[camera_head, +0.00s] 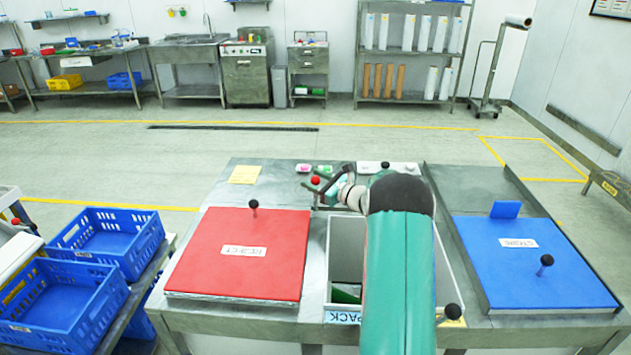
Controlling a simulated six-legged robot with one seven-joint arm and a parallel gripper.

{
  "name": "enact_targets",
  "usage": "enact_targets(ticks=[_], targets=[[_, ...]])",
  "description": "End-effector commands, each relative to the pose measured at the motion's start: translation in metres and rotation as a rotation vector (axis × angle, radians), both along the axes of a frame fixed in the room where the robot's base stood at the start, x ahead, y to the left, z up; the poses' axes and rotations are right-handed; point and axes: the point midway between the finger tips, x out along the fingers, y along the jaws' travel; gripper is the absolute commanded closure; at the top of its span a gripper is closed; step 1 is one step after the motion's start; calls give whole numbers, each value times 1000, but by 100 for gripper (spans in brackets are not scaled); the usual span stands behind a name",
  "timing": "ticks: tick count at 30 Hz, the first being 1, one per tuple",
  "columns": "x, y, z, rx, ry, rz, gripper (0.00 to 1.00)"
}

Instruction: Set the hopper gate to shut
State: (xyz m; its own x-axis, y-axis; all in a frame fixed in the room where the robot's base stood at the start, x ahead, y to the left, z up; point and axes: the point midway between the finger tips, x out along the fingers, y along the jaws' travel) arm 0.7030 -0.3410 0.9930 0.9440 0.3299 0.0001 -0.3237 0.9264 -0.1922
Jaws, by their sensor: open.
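My arm reaches away from me over the middle of the bench, and my gripper (322,190) is at its far end, small and partly hidden by my own arm. It is open. A red ball knob (315,181) shows right at the gripper; I cannot tell whether the two touch. A black ball knob (385,166) stands behind my arm at a white plate (402,168). Another black knob (452,311) is near the front by a yellow label. I cannot tell which knob belongs to the hopper gate or how the gate is set.
A red lid (240,262) marked REJECT lies left of an open grey bin (346,236) labelled PACK. A blue lid (530,272) marked STORE lies right. Both carry upright black knobs. Blue crates (108,236) stand at left. The floor behind the bench is clear.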

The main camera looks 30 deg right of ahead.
Motion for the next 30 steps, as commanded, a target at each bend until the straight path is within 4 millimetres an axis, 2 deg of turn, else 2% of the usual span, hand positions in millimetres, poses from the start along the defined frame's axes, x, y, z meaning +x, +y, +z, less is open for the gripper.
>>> enact_targets(ticks=[5,12,13,19,23,30], targets=[[0,0,0,0,0,0,51],[0,0,0,0,0,0,98],[0,0,0,0,0,0,100],[-2,-3,0,0,1,-1,100],[-8,-12,-1,1,1,-3,100],[-38,-52,-1,-2,2,-5,100]])
